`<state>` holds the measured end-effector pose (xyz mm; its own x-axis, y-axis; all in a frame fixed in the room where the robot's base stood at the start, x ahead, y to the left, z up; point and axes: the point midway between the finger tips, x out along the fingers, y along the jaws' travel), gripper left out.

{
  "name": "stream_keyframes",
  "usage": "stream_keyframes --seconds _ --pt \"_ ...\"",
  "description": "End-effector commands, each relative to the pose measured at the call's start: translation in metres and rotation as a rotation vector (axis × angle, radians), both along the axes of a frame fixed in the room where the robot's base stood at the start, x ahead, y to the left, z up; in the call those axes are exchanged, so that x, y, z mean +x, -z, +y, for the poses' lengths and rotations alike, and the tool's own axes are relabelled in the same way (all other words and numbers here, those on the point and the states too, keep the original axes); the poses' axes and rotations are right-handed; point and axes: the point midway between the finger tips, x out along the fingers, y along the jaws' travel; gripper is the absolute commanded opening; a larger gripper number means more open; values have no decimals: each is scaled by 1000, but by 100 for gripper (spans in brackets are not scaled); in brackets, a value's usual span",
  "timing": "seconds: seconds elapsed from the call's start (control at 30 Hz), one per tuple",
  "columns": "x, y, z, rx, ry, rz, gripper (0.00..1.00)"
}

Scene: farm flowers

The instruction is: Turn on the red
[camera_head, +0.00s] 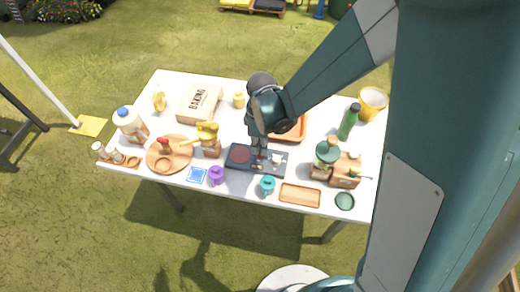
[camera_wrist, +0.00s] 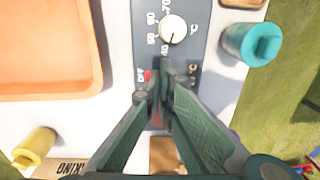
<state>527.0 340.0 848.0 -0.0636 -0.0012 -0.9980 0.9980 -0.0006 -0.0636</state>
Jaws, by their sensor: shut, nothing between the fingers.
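A dark control panel (camera_head: 268,168) lies on the front middle of the table, with a round dark-red disc (camera_head: 240,155) on its left part. In the wrist view the panel (camera_wrist: 190,45) shows a white dial (camera_wrist: 173,28) with numbers around it. A small red piece (camera_wrist: 148,75) sits on the panel, just left of my fingertips. My gripper (camera_wrist: 164,72) is shut and empty, pointing down over the panel; its fingers hide part of it. In the head view my gripper (camera_head: 258,150) is over the panel's middle, right of the disc. I cannot tell whether the fingertips touch the panel.
An orange tray (camera_wrist: 45,45) lies behind the panel. A teal mug (camera_wrist: 250,44) and a purple mug (camera_head: 216,175) stand at its front. A wooden tray (camera_head: 300,195) and a grinder (camera_head: 326,158) are to the right, a yellow-topped item (camera_head: 207,133) to the left.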

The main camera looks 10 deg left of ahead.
Motion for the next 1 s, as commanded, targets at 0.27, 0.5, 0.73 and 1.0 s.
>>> stream_keyframes --seconds 0.27,0.5,0.73,1.0 --pt "0 -3 0 0 0 0 0" --pt "-3 -20 0 0 0 0 0" --pt "-7 -48 0 0 0 0 0" --pt "-13 -78 0 0 0 0 0"
